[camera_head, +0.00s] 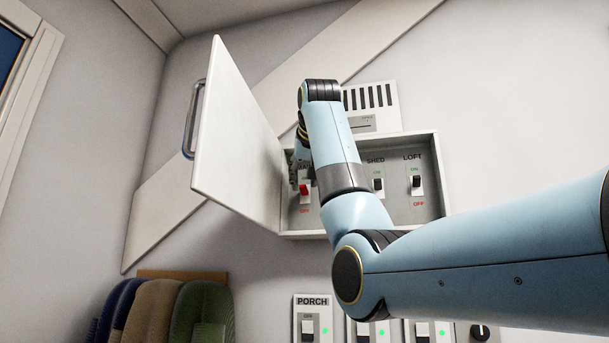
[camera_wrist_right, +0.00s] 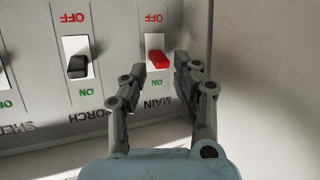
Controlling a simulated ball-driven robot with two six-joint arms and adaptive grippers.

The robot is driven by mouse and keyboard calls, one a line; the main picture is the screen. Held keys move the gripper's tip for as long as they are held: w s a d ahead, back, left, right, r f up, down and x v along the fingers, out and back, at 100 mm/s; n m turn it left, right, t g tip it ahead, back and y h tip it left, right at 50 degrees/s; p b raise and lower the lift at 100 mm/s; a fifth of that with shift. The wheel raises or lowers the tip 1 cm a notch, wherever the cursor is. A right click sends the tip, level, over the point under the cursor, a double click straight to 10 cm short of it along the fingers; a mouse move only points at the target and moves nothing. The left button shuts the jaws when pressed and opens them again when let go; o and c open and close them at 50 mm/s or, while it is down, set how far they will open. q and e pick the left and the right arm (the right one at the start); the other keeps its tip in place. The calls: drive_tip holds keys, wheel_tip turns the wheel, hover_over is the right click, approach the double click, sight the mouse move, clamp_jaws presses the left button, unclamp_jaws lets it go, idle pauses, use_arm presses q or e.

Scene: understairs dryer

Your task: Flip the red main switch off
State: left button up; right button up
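The red main switch (camera_head: 304,190) is at the left end of the open breaker box (camera_head: 437,180), partly covered by my right gripper in the head view. In the right wrist view, which is upside down, the red lever (camera_wrist_right: 158,60) sits toward the green ON marking, with the red OFF marking on the other side. My right gripper (camera_wrist_right: 160,65) is open and empty, its fingertips to either side of the lever in the picture. I cannot tell whether they touch it. In the head view the right gripper (camera_head: 301,165) is mostly hidden by my arm. My left gripper is not in view.
The white box door (camera_head: 235,130) stands open to the left of my right arm. A black PORCH switch (camera_wrist_right: 77,66) is beside the main one; SHED (camera_head: 378,185) and LOFT (camera_head: 416,183) switches are further right. Wall switches (camera_head: 308,328) sit below. Coats or cushions (camera_head: 205,312) are lower left.

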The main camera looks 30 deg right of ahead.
drive_tip(key=shift+x, duration=1.1)
drive_tip(key=shift+c, duration=0.3)
clamp_jaws()
drive_tip(key=shift+a+f+t+b, duration=0.15)
drive_tip(key=shift+f+t+b, duration=0.15)
drive_tip(key=shift+b, duration=0.3)
wheel_tip(320, 180, down, 3)
drive_tip(key=n+t+h+b, duration=0.1)
drive_tip(key=t+b, duration=0.1)
drive_tip(key=b, duration=0.2)
drive_tip(key=n+t+h+b, duration=0.1)
drive_tip(key=t+h+b, duration=0.1)
drive_tip(key=b, duration=0.3)
drive_tip(key=shift+s+r+t+h, duration=0.1)
drive_tip(key=shift+r+t+h, duration=0.1)
drive_tip(key=shift+t+h, duration=0.15)
drive_tip(key=shift+f+n+t+h+b, duration=0.25)
drive_tip(key=shift+n+t+b, duration=0.55)
drive_tip(key=shift+t+b, duration=0.65)
